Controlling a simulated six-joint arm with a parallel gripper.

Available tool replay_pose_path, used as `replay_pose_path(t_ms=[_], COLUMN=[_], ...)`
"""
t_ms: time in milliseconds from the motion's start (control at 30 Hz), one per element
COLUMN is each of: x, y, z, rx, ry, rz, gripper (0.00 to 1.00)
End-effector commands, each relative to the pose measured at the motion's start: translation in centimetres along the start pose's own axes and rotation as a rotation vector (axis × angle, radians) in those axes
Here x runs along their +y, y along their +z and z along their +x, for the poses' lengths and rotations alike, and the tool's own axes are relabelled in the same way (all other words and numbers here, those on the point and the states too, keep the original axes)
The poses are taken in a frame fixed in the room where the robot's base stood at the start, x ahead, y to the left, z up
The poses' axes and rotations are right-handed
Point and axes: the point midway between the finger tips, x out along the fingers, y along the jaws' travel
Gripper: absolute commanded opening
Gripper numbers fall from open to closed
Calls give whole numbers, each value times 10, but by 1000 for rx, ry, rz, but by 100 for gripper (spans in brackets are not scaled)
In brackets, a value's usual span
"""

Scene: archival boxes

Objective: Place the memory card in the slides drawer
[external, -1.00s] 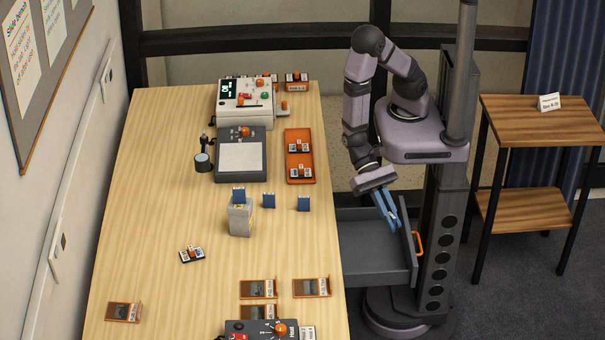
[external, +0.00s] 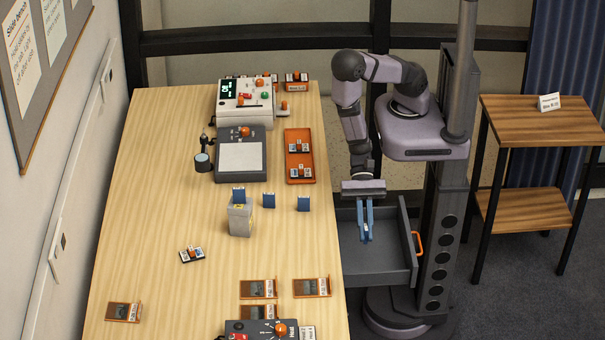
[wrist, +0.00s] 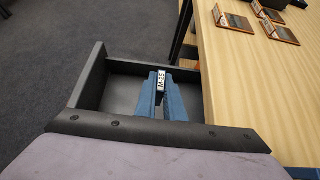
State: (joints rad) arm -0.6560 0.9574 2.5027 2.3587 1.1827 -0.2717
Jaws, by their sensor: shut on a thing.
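My gripper (external: 365,232) points down over the open dark grey drawer (external: 400,268), with its blue fingers close together. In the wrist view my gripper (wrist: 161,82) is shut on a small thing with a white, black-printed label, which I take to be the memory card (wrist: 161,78). Its body is mostly hidden between the fingers. The open drawer also shows in the wrist view (wrist: 92,75), below and around the fingertips. The visible part of its floor looks empty. The drawer has an orange handle (external: 418,244) on its front.
The wooden table (external: 150,230) lies left of the drawer. On it are blue cards (external: 303,203), a grey holder (external: 240,218), orange-framed slides (external: 311,287), an orange tray (external: 300,135) and grey devices. A side table (external: 535,120) stands at right.

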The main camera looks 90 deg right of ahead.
Motion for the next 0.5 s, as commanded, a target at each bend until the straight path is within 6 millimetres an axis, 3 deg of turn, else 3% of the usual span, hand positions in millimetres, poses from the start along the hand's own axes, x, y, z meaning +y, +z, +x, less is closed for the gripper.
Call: replay_pose_path(t_ms=[233, 500], x=[1, 0], y=[-25, -33], z=[16, 23], rx=[2, 0], ry=[1, 0], rz=[2, -1], gripper=[0, 0])
